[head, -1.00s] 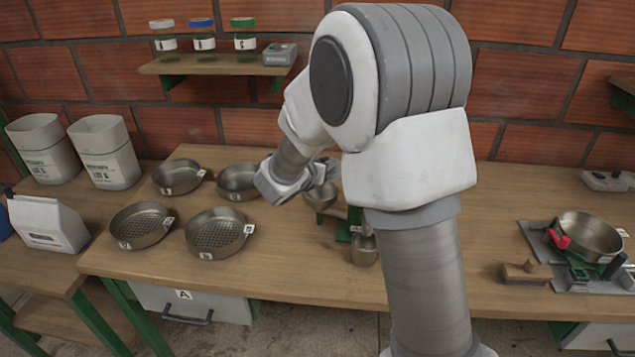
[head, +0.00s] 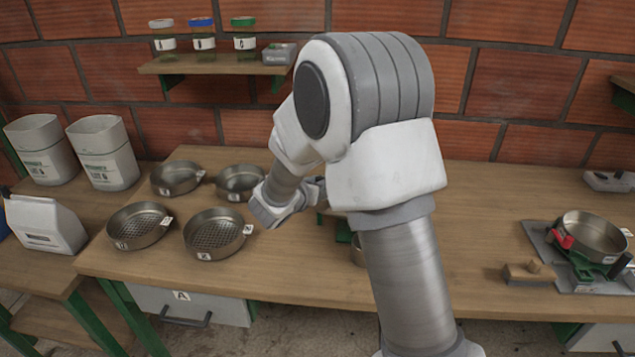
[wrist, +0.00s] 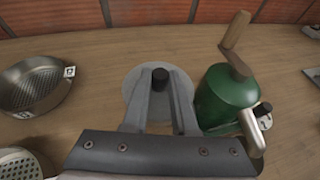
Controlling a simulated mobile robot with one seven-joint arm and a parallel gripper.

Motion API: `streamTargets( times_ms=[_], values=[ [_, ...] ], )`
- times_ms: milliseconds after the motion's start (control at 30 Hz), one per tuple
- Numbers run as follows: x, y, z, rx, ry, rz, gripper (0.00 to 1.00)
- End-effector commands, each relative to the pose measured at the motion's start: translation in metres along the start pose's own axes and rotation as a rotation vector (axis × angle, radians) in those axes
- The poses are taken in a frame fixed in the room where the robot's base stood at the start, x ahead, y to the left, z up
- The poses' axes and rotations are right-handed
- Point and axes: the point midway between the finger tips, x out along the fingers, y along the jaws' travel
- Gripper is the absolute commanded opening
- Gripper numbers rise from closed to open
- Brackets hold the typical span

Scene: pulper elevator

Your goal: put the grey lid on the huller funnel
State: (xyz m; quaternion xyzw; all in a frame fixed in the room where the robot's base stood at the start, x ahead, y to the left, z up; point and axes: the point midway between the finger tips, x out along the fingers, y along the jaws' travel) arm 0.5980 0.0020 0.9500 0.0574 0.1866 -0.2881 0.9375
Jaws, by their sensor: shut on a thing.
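In the wrist view the grey lid (wrist: 135,88) is a flat round disc with a black knob (wrist: 160,77). My gripper (wrist: 163,85) is shut on the lid, with the knob between its fingers. The green huller (wrist: 222,97) with its wooden-handled crank (wrist: 236,32) stands just right of the lid. The huller's funnel is not visible in the wrist view; I cannot tell whether it is under the lid. In the head view my arm hides the lid, the funnel and most of the huller; a bit of green huller (head: 343,232) shows.
Several metal sieves (head: 215,233) stand on the bench left of my gripper. A metal pan (head: 590,236) on a grey scale-like stand and a wooden block (head: 528,274) are at the right. A shelf (head: 215,65) with jars hangs behind.

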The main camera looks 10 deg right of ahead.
Motion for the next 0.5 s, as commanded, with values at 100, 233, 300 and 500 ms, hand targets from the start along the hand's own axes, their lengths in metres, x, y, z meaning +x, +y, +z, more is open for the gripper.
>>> streamTargets(
  times_ms=[100, 233, 300, 500],
  values=[
    [0.0017, 0.0002, -0.0040, 0.000, -0.001, 0.000, 0.00],
    [0.0012, 0.0001, -0.0030, 0.000, 0.000, 0.000, 0.44],
    [0.0012, 0.0000, -0.0030, 0.000, 0.000, 0.000, 0.56],
    [0.0013, 0.0000, -0.0030, 0.000, 0.000, 0.000, 0.56]
  ],
)
